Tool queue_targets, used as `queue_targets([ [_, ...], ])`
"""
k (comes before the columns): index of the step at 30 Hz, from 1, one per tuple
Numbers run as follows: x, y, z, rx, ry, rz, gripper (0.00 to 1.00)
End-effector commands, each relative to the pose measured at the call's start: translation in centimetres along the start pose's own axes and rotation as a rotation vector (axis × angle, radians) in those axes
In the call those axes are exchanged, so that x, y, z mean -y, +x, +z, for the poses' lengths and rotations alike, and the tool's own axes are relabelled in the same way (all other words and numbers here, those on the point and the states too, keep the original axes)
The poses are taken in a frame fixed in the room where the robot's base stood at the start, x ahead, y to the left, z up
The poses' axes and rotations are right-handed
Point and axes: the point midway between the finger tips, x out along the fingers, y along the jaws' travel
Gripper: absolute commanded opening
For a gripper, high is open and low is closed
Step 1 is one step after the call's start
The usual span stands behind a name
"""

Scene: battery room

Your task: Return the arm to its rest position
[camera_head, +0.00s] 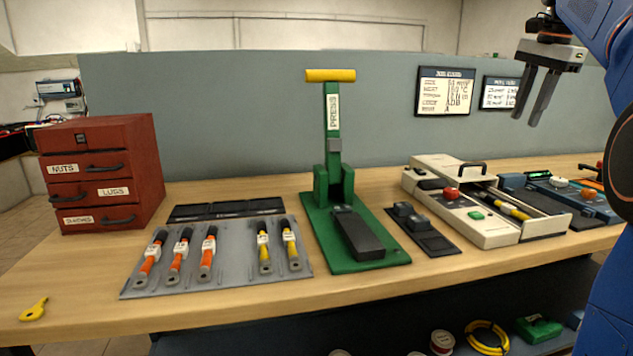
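My gripper (536,97) hangs at the upper right, above the back of the bench and in front of the grey-blue partition. Its two dark fingers point down, with a gap between them and nothing in it. My blue arm comes in from the right edge. The gripper is well above the bench and appears to touch nothing.
On the wooden bench (100,310) stand a red drawer cabinet (140,160), a grey tray (215,275) with several cables, a green press (318,250) with a yellow handle, and a cream machine (490,237) with an open drawer. A yellow lug (33,311) lies front left.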

Motion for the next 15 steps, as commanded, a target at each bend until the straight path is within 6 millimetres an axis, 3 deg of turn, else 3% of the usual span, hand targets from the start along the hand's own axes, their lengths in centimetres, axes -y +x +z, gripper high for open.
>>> queue_targets([
  [8,-1.1,0.8,2.3,-0.009,-0.079,-0.009,0.29],
  [15,-3.0,2.4,5.4,-0.024,-0.195,-0.022,0.29],
])
